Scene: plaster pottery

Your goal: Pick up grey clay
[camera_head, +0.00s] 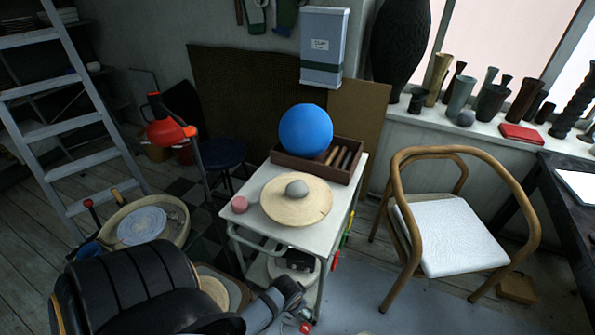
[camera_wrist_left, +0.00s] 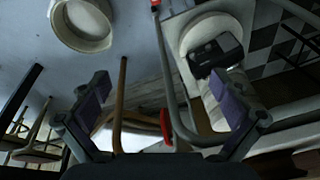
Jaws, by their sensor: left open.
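The grey clay (camera_head: 297,188) is a small rounded lump. It rests on a round wooden board (camera_head: 318,212) on top of a white trolley (camera_head: 262,238). My left gripper (camera_wrist_left: 160,108) is open in the left wrist view, its two fingers wide apart with nothing held between them. That view shows the trolley's lower part and does not show the grey clay.
A pink lump (camera_head: 239,204) lies beside the board. A blue ball (camera_head: 305,130) sits in a wooden tray (camera_head: 345,175) behind it. A wooden chair (camera_head: 448,235) stands at right. A dark object (camera_wrist_left: 215,52) is on the trolley's lower shelf. A black seat (camera_head: 135,285) is at lower left.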

